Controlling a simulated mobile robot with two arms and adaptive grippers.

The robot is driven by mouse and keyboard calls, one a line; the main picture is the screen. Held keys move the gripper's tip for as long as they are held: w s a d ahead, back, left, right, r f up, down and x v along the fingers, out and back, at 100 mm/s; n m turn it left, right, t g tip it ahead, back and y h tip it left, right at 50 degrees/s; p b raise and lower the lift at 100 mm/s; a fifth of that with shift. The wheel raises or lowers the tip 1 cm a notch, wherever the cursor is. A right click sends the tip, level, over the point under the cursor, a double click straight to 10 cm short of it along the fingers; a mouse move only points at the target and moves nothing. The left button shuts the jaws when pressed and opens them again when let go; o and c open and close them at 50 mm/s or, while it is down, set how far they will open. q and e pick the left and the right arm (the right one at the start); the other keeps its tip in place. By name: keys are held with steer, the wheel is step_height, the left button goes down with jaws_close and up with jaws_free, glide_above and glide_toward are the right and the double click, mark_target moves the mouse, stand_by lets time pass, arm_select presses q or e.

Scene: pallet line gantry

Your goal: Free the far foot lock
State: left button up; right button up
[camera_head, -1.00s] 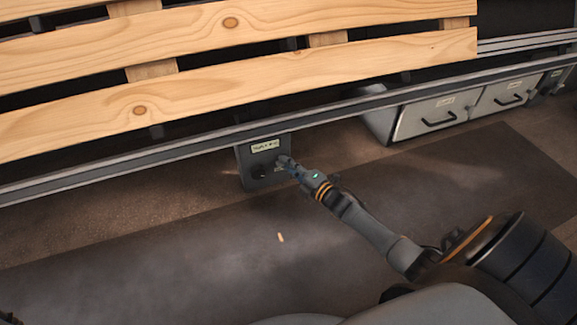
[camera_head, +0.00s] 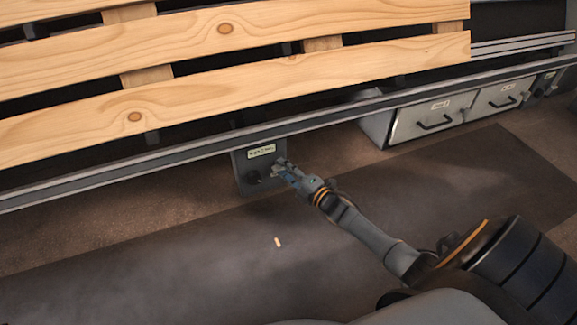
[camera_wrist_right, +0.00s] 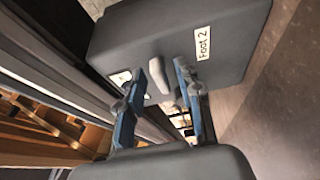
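A dark grey lock box (camera_head: 241,166) hangs under the rail below the pallet, with a pale label on its face and a dark round part low on it. In the right wrist view the box (camera_wrist_right: 165,28) fills the top and carries a label reading "Foot 2" (camera_wrist_right: 203,43). A light grey lever (camera_wrist_right: 160,76) sticks out from it. My right gripper (camera_head: 281,168) is at the box's right side. In the wrist view its blue fingers (camera_wrist_right: 152,92) are apart, one on each side of the lever, with gaps showing. My left gripper is out of view.
The wooden pallet (camera_head: 230,90) lies above the long metal rail (camera_head: 330,121). Grey drawers with handles (camera_head: 435,115) stand under the rail at right. Another small dark unit (camera_head: 546,84) sits farther right. A small tan piece (camera_head: 278,242) lies on the open floor.

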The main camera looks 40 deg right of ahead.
steer(key=s+d, duration=0.2)
steer(key=s, duration=0.9)
steer(key=shift+s, duration=0.4)
steer(key=shift+a, duration=0.1)
